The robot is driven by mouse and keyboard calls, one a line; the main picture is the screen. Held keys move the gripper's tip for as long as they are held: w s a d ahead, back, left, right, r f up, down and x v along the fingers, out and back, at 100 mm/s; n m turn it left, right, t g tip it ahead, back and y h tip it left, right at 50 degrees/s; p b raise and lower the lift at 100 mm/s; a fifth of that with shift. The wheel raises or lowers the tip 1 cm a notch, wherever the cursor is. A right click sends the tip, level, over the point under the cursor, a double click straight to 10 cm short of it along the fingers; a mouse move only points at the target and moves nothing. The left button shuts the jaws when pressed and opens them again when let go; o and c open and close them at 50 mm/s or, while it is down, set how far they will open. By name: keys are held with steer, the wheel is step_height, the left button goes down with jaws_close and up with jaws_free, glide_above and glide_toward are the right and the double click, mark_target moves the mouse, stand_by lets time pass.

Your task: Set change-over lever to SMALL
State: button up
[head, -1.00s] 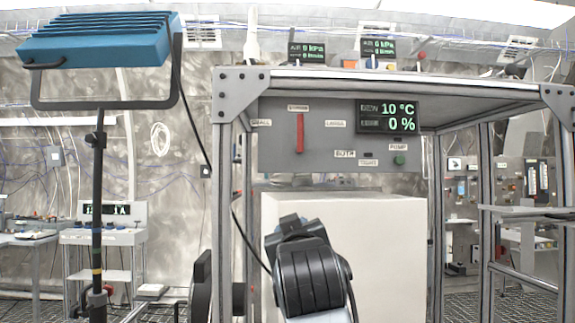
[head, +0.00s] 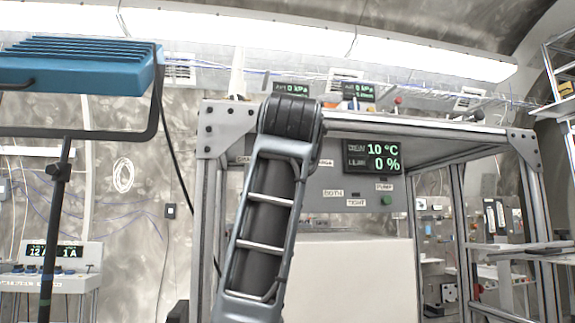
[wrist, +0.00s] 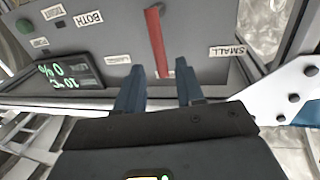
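The red change-over lever (wrist: 156,42) stands out from the grey panel (wrist: 205,25) in the wrist view, which sees the panel upside down. The SMALL label (wrist: 227,51) is to its right there, and another small label (wrist: 117,60) is to its left. My gripper (wrist: 160,76) is open. Its two dark blue fingers point at the panel, with one end of the lever showing between their tips. I cannot tell whether a finger touches the lever. In the head view my arm hides the lever and the gripper.
A display (head: 373,156) reads 10 °C and 0 %. A green button (head: 386,200) and BOTH and TIGHT labels are below it. The frame's metal corner plate (head: 225,129) and a pale box (head: 350,275) are close by. A blue lamp (head: 80,65) on a stand is at the left.

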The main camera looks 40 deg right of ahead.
steer(key=p+x, duration=0.1)
steer(key=x, duration=0.4)
steer(key=shift+w+d, duration=0.25)
steer(key=shift+w, duration=0.05)
steer(key=shift+c, duration=0.2)
jaws_close()
